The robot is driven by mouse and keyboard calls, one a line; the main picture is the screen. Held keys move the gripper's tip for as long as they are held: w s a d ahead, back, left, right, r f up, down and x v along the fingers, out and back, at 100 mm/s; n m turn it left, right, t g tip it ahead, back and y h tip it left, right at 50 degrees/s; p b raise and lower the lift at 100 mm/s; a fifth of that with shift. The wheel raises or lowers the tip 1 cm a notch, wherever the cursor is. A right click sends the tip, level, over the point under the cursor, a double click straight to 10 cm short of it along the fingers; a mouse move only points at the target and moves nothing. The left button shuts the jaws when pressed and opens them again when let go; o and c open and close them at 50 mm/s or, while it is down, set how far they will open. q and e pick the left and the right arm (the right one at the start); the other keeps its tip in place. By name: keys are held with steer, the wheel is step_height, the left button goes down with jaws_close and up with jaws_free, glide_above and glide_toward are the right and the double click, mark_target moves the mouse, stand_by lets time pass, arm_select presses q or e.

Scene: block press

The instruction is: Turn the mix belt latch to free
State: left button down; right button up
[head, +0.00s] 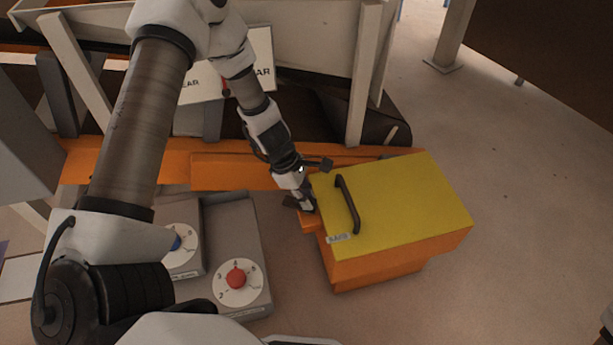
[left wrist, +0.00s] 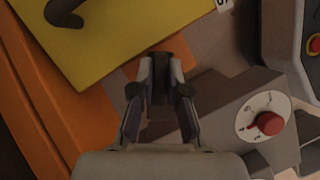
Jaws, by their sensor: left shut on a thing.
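My left gripper (head: 307,207) reaches down at the left edge of a yellow-topped orange box. In the left wrist view the gripper (left wrist: 160,72) has its fingers closed together on a small dark piece (left wrist: 159,88), which seems to be the mix belt latch. The fingers hide most of it, so its turn position cannot be told. The yellow lid (head: 420,195) carries a dark bar handle (head: 347,203) and a small label (head: 339,238) too small to read surely. My right gripper is not in view.
A grey box with a red knob (head: 236,279) on a numbered dial stands left of the orange box. A blue knob (head: 176,243) sits on another dial further left. An orange beam (head: 235,172) runs behind. Floor right of the box is clear.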

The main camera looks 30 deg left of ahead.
arm_select(q)
steer(key=m+p, duration=0.1)
steer(key=m+g+p, duration=0.1)
steer(key=m+p, duration=0.1)
steer(key=p, duration=0.1)
steer(key=shift+r+m+g, duration=0.25)
steer(key=shift+m+g, duration=0.05)
steer(key=shift+m, duration=0.1)
steer(key=shift+w+m+g+p, duration=0.1)
steer(key=shift+m+g+p, duration=0.2)
steer(key=shift+m+p, duration=0.6)
steer(key=m+g+p, duration=0.1)
steer(key=m, duration=0.1)
steer(key=shift+f+m, duration=0.15)
steer(key=shift+m, duration=0.15)
steer(key=shift+f+m+g+y+p, duration=0.1)
steer(key=shift+m+g+y+p, duration=0.5)
steer(key=shift+m, duration=1)
steer(key=shift+w, duration=0.1)
steer(key=c, duration=1.2)
jaws_free()
steer(key=shift+o, duration=0.2)
